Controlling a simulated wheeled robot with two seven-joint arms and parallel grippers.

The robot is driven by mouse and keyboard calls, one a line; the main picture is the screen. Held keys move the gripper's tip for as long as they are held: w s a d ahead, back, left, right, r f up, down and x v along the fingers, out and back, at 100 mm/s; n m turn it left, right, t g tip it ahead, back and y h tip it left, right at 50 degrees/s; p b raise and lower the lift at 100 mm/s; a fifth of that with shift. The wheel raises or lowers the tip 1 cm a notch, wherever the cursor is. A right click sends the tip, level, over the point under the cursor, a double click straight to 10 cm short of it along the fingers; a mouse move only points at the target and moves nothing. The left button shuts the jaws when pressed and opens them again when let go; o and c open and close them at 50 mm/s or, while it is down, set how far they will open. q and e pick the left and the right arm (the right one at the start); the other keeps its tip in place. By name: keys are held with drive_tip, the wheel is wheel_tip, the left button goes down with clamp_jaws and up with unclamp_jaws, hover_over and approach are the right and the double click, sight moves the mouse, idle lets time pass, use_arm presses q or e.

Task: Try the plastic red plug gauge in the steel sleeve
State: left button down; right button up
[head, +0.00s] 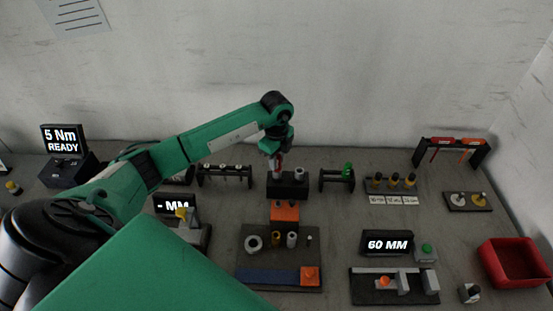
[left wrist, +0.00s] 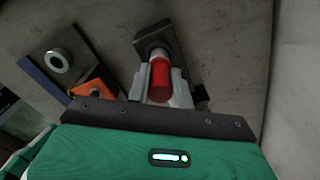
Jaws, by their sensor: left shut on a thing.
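My left gripper (head: 277,168) is shut on the red plug gauge (left wrist: 160,80), a red cylinder between its fingers in the left wrist view. In the head view the gripper is over the left part of a small black block (head: 288,190). A grey steel sleeve (head: 299,174) stands on the right part of that block. In the left wrist view the block (left wrist: 168,34) lies beyond the gauge, with a round grey rim partly behind the gauge. I cannot tell whether the gauge touches or enters anything. My right gripper is not in view.
Racks (head: 225,172) stand left of the block, and another with a green piece (head: 347,171) stands right. An orange block (head: 285,211) and a fixture plate (head: 252,272) with rings lie in front. A red bin (head: 513,262) is at far right.

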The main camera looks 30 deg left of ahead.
use_arm(q)
drive_tip(key=shift+r+p, duration=0.9)
drive_tip(key=shift+r, duration=0.55)
drive_tip(key=shift+r, duration=0.2)
drive_tip(key=shift+r+p, duration=1.7)
drive_tip(key=shift+r, duration=0.8)
